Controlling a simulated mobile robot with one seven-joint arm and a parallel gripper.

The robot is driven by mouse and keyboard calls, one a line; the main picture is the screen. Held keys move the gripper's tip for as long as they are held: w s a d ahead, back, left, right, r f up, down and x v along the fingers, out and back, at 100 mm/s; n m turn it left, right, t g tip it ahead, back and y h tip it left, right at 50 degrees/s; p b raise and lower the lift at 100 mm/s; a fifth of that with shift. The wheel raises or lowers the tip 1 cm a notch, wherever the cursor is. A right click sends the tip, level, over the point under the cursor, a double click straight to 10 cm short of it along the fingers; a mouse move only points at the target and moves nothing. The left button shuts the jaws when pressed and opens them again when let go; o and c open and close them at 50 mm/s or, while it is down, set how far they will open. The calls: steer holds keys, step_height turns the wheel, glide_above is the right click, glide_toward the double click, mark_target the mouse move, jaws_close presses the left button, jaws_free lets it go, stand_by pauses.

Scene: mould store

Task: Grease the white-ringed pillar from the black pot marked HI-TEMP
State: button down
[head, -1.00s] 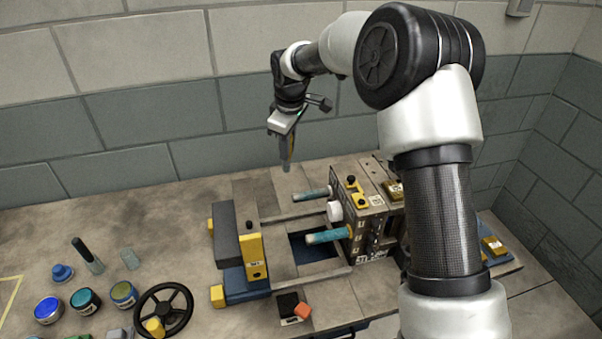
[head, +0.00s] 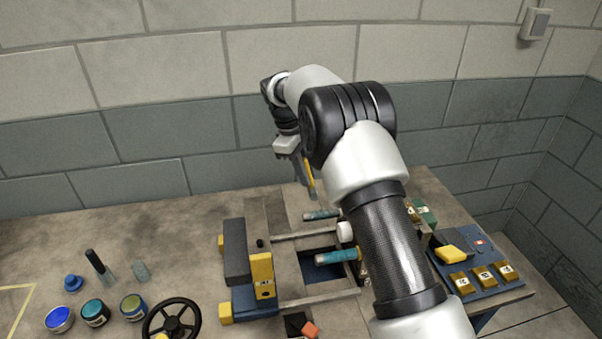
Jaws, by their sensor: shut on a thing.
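My gripper (head: 300,172) is raised near the back wall, above and behind the mould. It is shut on a slim tool with a yellow part (head: 309,180), which points downward. The tool's tip is partly hidden and its kind is unclear. Two teal pillars stick out leftward from the mould's right half: a rear one (head: 320,215) and a front one (head: 336,257). A white round part (head: 345,232) sits between them. I cannot make out which pillar has a white ring. Three open pots stand at lower left: blue (head: 60,319), teal (head: 95,313) and olive (head: 132,307). No HI-TEMP marking is legible.
A dark-handled upright thing (head: 97,263), a clear glass piece (head: 140,271) and a blue cap (head: 73,284) stand behind the pots. A black handwheel (head: 171,322) is right of them. A blue tray (head: 487,292) lies right. My arm hides much of the mould's right half.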

steer(key=w+d+f+b, duration=0.2)
steer(key=d+f+b, duration=0.3)
steer(key=d, duration=0.2)
steer(key=a+r+p, duration=0.1)
steer(key=a, duration=0.1)
steer(key=s+a+r+p, duration=0.1)
steer(key=a+p, duration=0.1)
steer(key=a, duration=0.1)
steer(key=s+a+r+p, duration=0.1)
steer(key=a+r+p, duration=0.1)
steer(key=shift+a, duration=0.4)
steer(key=shift+s+a+r+p, duration=0.1)
steer(key=shift+s+a+p, duration=0.1)
steer(key=shift+a+p, duration=0.3)
steer(key=shift+r, duration=0.1)
